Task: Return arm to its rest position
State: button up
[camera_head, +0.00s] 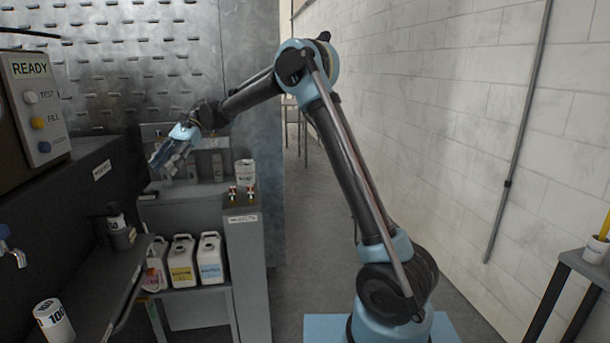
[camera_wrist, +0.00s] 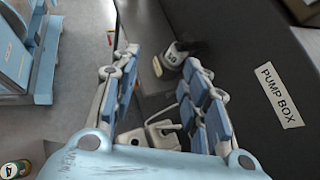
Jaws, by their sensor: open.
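My arm rises from its light blue base and bends over to the left in the head view. My gripper (camera_head: 165,158) hangs out at the left, in front of the back shelf and above the grey bench. In the wrist view my gripper (camera_wrist: 160,65) is open, its two padded fingers spread apart with nothing held between them. Beyond the fingers there is a white container (camera_wrist: 172,55) with a dark number on it, apart from both fingers. Below it, white jugs (camera_wrist: 165,132) are partly hidden by the gripper.
A panel marked READY (camera_head: 32,68) stands at the left. Several white jugs (camera_head: 210,258) sit on a low shelf. A white cup marked 100 (camera_head: 54,322) stands at the front left. The PUMP BOX wall (camera_wrist: 275,90) is right of my gripper. A brick wall (camera_head: 440,130) bounds the right.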

jog(key=d+t+y, duration=0.1)
jog(key=d+t, duration=0.7)
jog(key=d, duration=2.7)
jog(key=s+d+f+n+t+h, duration=0.1)
jog(key=s+d+f, duration=0.5)
jog(key=d, duration=0.3)
jog(key=s+d+f+t+h, duration=0.2)
jog(key=s+d+f, duration=0.3)
jog(key=d, duration=0.5)
jog(key=s+d+f+n+t+h, duration=0.1)
jog(key=s+d+f+t+h, duration=0.1)
jog(key=s+d+f, duration=0.4)
jog(key=d+f, duration=0.2)
jog(key=d, duration=0.2)
jog(key=shift+s+f+n, duration=0.2)
jog(key=shift+s+n, duration=0.1)
jog(key=shift+a, duration=0.1)
jog(key=shift+c, duration=0.9)
jog(key=shift+a, duration=0.1)
